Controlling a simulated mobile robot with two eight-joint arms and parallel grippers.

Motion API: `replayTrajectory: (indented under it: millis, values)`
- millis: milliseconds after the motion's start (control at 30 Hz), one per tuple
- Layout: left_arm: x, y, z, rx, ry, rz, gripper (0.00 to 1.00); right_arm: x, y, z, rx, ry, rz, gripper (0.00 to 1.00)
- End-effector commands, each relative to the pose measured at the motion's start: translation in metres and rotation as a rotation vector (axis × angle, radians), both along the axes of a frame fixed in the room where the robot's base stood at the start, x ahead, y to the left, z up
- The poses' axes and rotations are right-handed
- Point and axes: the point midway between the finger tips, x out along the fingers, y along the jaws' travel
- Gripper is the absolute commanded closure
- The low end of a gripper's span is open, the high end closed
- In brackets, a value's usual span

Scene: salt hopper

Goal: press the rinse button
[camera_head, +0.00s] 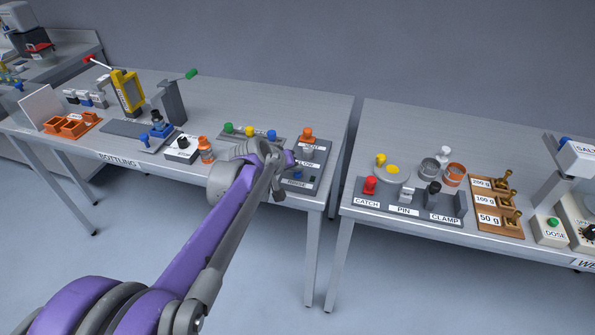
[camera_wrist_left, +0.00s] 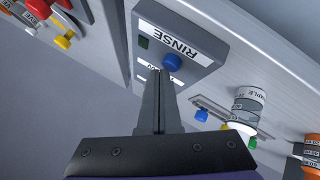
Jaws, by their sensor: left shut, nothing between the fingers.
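The blue rinse button (camera_wrist_left: 172,62) sits on a grey panel (camera_wrist_left: 205,45) beside the RINSE label, with a small dark green square near it. In the head view the panel (camera_head: 318,157) is at the right end of the bottling table, and the button (camera_head: 298,175) is small beside my gripper. My left gripper (camera_head: 287,163) is shut and empty over the panel. In the wrist view its fingertips (camera_wrist_left: 160,73) appear just beside the blue button; I cannot tell whether they touch it. My right gripper is not in view.
An orange knob (camera_head: 307,132) stands on the panel's far part. A gap separates this table from the right table (camera_head: 400,125).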

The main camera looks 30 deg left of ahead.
Motion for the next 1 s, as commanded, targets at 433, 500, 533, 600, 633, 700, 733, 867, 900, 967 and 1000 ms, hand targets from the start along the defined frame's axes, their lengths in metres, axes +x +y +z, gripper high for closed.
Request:
replayTrajectory:
  millis: [433,500,533,600,633,700,733,867,900,967,1000]
  values:
    - [0.000,0.000,0.036,-0.001,-0.001,0.001,1.00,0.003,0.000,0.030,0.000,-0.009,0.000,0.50]
    - [0.000,0.000,0.043,-0.001,-0.001,0.001,1.00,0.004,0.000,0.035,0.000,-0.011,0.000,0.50]
    - [0.000,0.000,0.046,-0.001,-0.001,0.001,1.00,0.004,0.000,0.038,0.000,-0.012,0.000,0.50]
    - [0.000,0.000,0.053,-0.001,-0.001,0.001,1.00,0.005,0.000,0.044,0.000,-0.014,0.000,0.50]
    - [0.000,0.000,0.056,-0.001,-0.001,0.001,1.00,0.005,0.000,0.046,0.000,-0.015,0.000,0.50]
    - [0.000,0.000,0.060,-0.001,-0.001,0.001,1.00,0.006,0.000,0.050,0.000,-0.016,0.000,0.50]
    - [0.000,0.000,0.061,-0.001,-0.001,0.001,1.00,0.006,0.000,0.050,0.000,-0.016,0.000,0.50]
    - [0.000,0.000,0.061,-0.001,0.000,0.001,1.00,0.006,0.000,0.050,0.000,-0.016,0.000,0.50]
    - [0.000,0.000,0.060,-0.001,0.000,0.001,1.00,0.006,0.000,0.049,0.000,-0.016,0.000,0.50]
    - [0.000,0.000,0.060,-0.001,0.000,0.001,1.00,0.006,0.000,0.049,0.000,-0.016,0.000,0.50]
    - [0.000,0.000,0.060,0.000,0.000,0.000,1.00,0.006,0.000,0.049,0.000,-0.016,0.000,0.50]
